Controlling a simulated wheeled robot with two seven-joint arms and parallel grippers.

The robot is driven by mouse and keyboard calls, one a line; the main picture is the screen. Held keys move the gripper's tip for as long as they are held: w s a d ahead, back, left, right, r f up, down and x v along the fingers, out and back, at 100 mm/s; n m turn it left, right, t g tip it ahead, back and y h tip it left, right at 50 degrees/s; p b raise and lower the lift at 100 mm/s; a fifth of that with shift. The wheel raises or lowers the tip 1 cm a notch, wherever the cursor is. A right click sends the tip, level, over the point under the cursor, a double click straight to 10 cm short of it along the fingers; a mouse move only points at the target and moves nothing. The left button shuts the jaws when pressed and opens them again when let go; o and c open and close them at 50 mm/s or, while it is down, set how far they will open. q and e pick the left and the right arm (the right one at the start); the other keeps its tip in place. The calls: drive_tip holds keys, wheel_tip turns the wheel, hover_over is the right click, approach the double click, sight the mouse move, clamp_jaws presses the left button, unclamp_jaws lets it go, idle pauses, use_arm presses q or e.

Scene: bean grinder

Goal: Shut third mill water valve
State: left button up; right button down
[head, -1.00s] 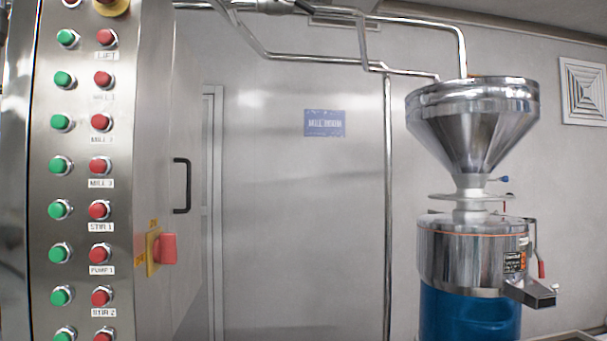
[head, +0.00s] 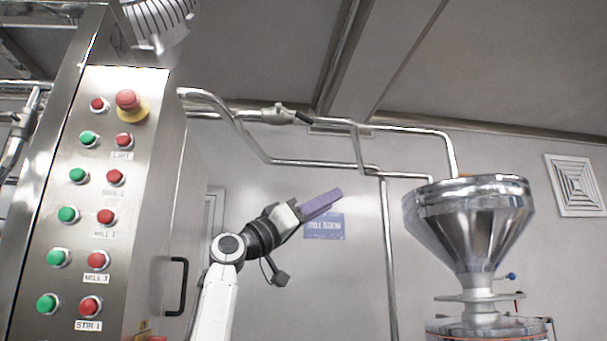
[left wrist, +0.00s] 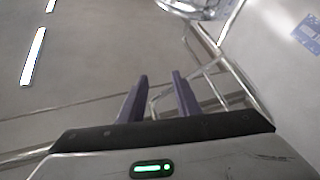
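My left gripper (head: 338,194) is raised in the middle of the head view, with its purple fingers pointing up and right in front of the wall. In the left wrist view the two fingers (left wrist: 160,76) stand apart with nothing between them. A metal mill hopper (head: 468,225) stands at the right. A small blue-handled valve (head: 510,277) sits at its neck, well apart from my gripper. A pipe fitting with a dark handle (head: 304,117) sits on the upper pipe, above my gripper. I cannot tell which is the third mill's water valve. My right gripper is not in view.
A steel control cabinet (head: 165,200) with red and green buttons and a black door handle (head: 178,287) stands at the left. Metal pipes (head: 320,163) run along the wall, and a vertical pipe (head: 388,260) lies between my gripper and the hopper. A blue sign (head: 325,229) hangs behind my gripper.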

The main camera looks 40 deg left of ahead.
sight(304, 118)
use_arm(q)
drive_tip(key=s+a+r+m+t+h, duration=0.2)
drive_tip(key=s+a+r+h, duration=0.1)
drive_tip(key=s+r, duration=0.95)
drive_tip(key=p+x, duration=0.5)
drive_tip(key=x, duration=0.3)
drive_tip(key=shift+w+d+r, duration=0.15)
drive_tip(key=shift+d, duration=0.05)
drive_tip(key=shift+w+d+r, duration=0.1)
drive_tip(key=shift+w+r, duration=0.05)
drive_tip(key=shift+w, duration=0.15)
clamp_jaws()
